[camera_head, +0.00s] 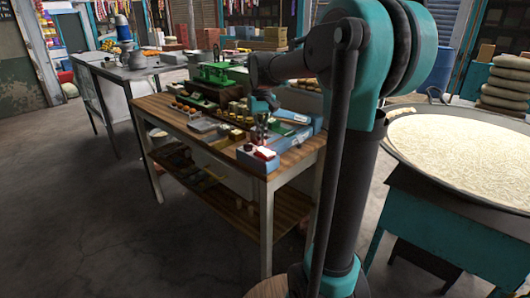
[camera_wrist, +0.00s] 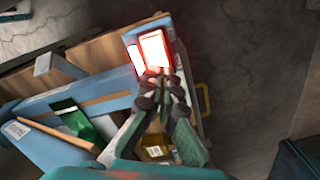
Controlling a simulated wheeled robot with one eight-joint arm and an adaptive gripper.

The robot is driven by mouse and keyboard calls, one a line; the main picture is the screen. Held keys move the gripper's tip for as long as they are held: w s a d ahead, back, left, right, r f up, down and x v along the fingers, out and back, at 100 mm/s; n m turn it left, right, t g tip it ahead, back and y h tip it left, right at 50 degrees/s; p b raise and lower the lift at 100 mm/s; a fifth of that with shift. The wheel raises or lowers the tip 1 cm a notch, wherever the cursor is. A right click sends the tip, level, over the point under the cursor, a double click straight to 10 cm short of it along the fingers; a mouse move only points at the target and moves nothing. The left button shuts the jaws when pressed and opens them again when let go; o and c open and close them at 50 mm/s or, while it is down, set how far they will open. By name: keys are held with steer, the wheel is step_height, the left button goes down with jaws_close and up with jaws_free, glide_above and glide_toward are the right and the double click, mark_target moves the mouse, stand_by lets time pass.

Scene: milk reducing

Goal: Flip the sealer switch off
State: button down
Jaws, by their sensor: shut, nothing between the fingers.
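The sealer (camera_head: 255,163) is a long blue device at the near right corner of the wooden table. Its switch (camera_head: 265,153) is a red rocker at the near end. In the wrist view the switch (camera_wrist: 152,49) glows bright red and white, so it appears lit. My gripper (camera_head: 262,142) is shut and empty, pointing down over the switch end. In the wrist view the closed fingertips (camera_wrist: 163,77) are at the lower edge of the lit switch. I cannot tell whether they touch it. The fingers and arm hide part of the sealer body.
The wooden table (camera_head: 172,115) carries several small goods, trays and a green scale (camera_head: 214,73) behind the sealer. A large round pan of pale milk (camera_head: 465,150) stands at right. A metal table (camera_head: 128,75) is at left. The floor in front is clear.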

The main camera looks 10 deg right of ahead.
mark_target(262, 150)
steer(key=shift+f, duration=1.2)
stand_by(0.6)
steer(key=shift+r, duration=3.5)
steer(key=shift+s, duration=0.1)
